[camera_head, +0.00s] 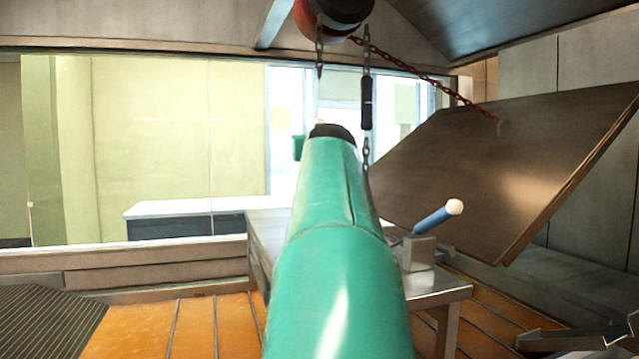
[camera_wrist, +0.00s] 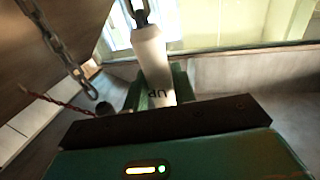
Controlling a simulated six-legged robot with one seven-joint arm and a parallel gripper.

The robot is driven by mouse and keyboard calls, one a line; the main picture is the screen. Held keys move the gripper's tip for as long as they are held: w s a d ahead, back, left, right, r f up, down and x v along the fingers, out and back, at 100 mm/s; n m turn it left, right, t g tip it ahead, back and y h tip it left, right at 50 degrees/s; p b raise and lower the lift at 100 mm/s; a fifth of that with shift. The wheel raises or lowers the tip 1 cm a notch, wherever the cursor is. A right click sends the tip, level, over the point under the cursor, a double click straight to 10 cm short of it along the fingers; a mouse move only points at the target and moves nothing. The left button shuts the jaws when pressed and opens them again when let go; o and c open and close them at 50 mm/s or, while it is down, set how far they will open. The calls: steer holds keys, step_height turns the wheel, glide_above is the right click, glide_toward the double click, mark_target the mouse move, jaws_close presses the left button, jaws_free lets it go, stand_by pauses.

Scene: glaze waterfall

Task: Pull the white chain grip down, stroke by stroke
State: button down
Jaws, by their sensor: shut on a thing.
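The white chain grip (camera_wrist: 151,55) stands in the wrist view, marked "UP" in letters that appear upside down. A dark chain link (camera_wrist: 140,10) joins its far end. My gripper (camera_wrist: 158,88) is shut on the white grip near the lettering, with green fingers on both sides. In the head view, my green arm hides most of the grip. A dark chain (camera_head: 319,50) hangs above the arm's end from a red and black hoist (camera_head: 334,15).
A black grip (camera_head: 367,102) hangs on a chain to the right. A red chain (camera_head: 430,77) runs from the hoist to a tilted brown panel (camera_head: 510,160). A metal table (camera_head: 440,291) carries a block with a blue handle (camera_head: 436,217). A window (camera_head: 150,130) fills the back left.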

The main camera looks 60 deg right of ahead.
step_height(320, 180, down, 4)
steer(key=shift+w+f, duration=0.1)
step_height(320, 180, up, 14)
steer(key=shift+d+f, duration=0.1)
steer(key=shift+f, duration=0.15)
steer(key=c, duration=1)
jaws_free()
steer(key=shift+w+d, duration=0.1)
steer(key=shift+s+r, duration=0.1)
steer(key=shift+s, duration=0.1)
steer(key=shift+a, duration=0.2)
steer(key=v, duration=0.9)
